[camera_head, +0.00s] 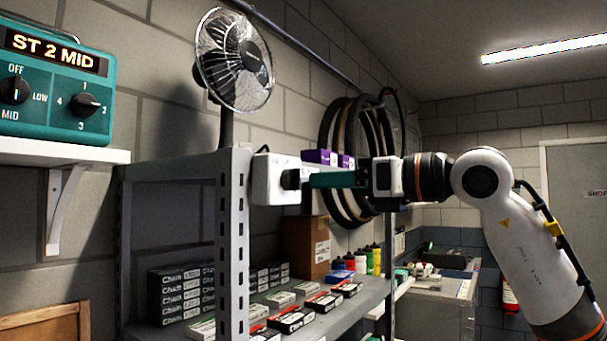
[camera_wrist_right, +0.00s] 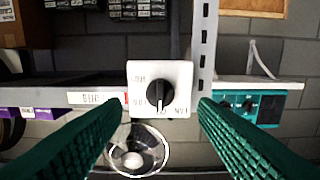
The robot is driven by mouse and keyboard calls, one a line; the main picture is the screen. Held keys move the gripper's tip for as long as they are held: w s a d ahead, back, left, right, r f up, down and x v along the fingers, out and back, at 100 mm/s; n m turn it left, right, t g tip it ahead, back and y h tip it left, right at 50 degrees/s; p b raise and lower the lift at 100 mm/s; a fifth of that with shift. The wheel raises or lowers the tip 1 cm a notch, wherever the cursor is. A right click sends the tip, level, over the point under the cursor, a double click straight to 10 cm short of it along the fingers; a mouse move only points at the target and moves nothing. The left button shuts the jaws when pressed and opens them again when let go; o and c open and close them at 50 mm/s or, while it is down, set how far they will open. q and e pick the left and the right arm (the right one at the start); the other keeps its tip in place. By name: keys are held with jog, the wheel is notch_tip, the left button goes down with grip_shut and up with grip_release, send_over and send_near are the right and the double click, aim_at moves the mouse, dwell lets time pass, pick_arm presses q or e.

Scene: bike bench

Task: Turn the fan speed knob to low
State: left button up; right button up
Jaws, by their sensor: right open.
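A white switch box (camera_head: 272,180) with a black knob (camera_head: 289,179) is fixed at the front corner of the grey shelf rack. In the right wrist view the box (camera_wrist_right: 138,77) faces me and its knob (camera_wrist_right: 158,95) has lettering around it, too small and upside down to read surely. My right gripper (camera_head: 308,181) reaches in from the right with its green fingers close in front of the knob. In the wrist view its fingers (camera_wrist_right: 161,104) are apart, one to each side of the knob, with nothing held. My left gripper is not in view.
A caged fan (camera_head: 235,60) stands above the rack (camera_head: 235,230). A teal control unit (camera_head: 52,85) with two knobs and the display "ST 2 MID" sits on a white wall shelf at left. Boxes and bottles fill the rack's lower shelf; tyres hang behind my right gripper.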

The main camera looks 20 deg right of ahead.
aim_at(300, 182)
jog(key=p+x, duration=0.1)
jog(key=x, duration=0.5)
jog(key=shift+w+a+p, duration=0.1)
jog(key=shift+p, duration=0.3)
jog(key=shift+c, duration=0.2)
jog(key=c, duration=0.9)
